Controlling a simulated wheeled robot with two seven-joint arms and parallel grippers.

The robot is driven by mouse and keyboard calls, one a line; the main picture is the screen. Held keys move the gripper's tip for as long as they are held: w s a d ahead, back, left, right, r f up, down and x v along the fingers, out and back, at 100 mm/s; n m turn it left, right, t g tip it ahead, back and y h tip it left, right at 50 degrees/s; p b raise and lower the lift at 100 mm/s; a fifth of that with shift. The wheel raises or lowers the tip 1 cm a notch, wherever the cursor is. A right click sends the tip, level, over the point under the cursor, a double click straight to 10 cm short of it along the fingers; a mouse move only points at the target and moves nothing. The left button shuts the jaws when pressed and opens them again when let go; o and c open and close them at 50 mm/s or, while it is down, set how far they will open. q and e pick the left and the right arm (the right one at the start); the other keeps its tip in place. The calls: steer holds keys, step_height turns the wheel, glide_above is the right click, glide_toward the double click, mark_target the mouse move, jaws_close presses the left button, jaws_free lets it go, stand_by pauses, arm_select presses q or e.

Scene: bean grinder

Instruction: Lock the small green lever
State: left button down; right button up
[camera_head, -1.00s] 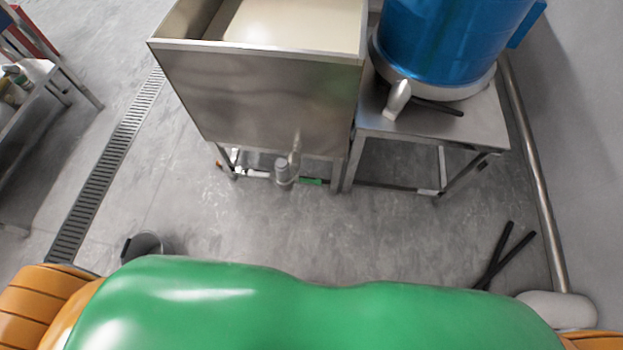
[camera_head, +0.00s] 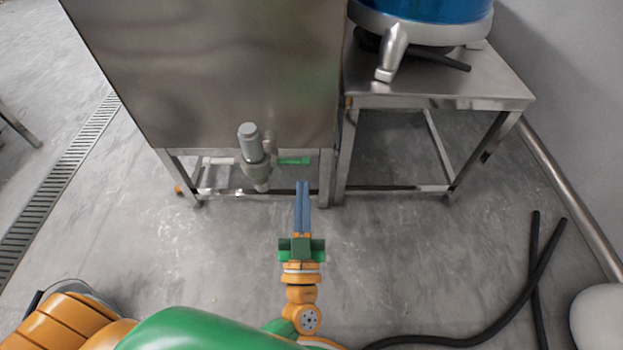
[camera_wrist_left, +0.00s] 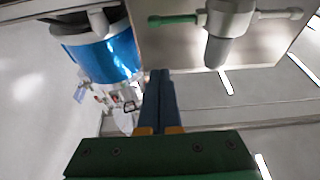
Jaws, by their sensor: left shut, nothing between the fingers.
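The small green lever (camera_head: 293,161) sticks out to the right from a grey valve (camera_head: 255,160) under the steel tank in the head view. In the left wrist view the green lever (camera_wrist_left: 174,19) shows at the top, beside the grey valve (camera_wrist_left: 228,28). My left gripper (camera_head: 302,184) is shut and empty. Its blue fingertips are just below and slightly right of the lever in the head view, apart from it. In the left wrist view the fingers (camera_wrist_left: 160,75) point up, below the lever. My right gripper is not in view.
The steel tank (camera_head: 210,75) stands on legs above the valve. To its right is a steel table (camera_head: 450,80) carrying a blue container (camera_head: 430,12). Black hoses (camera_head: 530,275) lie on the floor at right. The floor between is clear.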

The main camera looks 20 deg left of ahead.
mark_target(304, 166)
arm_select(q)
steer(key=w+b, duration=0.1)
steer(key=w, duration=0.1)
steer(key=w+a+b, duration=0.1)
steer(key=w, duration=0.2)
steer(key=w+a+b, duration=0.1)
steer(key=w, duration=0.2)
steer(key=shift+a+f, duration=0.15)
steer(key=shift+f, duration=0.35)
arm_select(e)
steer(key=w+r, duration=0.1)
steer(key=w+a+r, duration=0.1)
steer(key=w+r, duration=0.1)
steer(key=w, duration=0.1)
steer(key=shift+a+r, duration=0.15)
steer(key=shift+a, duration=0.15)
